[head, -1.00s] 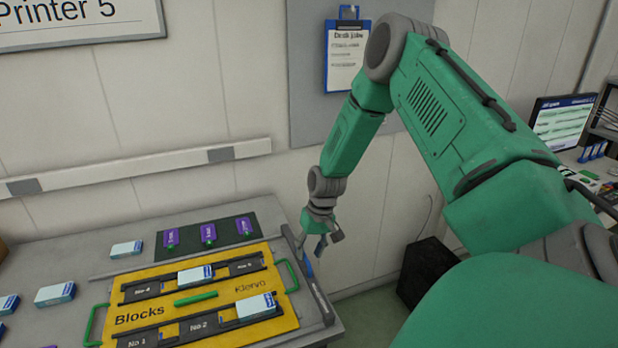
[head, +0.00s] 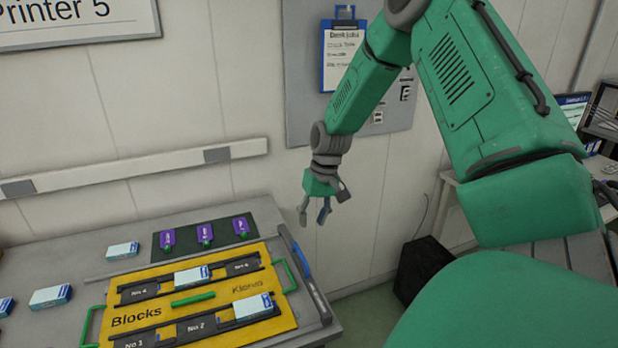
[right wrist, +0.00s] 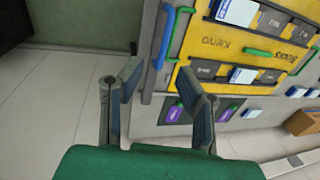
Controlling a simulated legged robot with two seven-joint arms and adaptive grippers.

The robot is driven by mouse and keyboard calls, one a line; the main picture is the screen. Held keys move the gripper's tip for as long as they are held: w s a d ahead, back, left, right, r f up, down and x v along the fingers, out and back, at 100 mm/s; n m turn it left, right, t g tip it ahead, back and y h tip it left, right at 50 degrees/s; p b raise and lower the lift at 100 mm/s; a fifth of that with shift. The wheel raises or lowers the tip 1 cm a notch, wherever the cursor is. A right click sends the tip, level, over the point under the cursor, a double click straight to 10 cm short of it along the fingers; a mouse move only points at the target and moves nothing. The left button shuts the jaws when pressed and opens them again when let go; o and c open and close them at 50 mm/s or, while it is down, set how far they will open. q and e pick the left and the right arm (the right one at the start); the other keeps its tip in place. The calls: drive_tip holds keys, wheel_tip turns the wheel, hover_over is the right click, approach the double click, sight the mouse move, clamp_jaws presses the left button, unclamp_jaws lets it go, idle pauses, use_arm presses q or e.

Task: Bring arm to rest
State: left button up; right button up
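My right gripper (head: 314,210) hangs in the air above the right edge of the table, in front of the wall, in the head view. Its two fingers are apart with nothing between them; the right wrist view shows the same open fingers (right wrist: 165,90). Below and left of it lies a yellow tray (head: 245,305) marked Blocks, with dark numbered slots and green handles. Two white-and-blue boxes sit in it, one in the back row (head: 192,275) and one in the front row (head: 253,306). My left gripper is not in view.
Loose white-and-blue boxes (head: 51,296) lie on the table's left. A black bin (head: 425,270) stands on the floor at right. A clipboard (head: 341,55) hangs on the wall board behind my arm.

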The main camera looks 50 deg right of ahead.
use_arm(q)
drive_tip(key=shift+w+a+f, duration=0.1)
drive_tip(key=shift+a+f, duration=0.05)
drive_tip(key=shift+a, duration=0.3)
use_arm(e)
drive_tip(key=shift+a+r, duration=0.35)
drive_tip(key=shift+r, duration=0.5)
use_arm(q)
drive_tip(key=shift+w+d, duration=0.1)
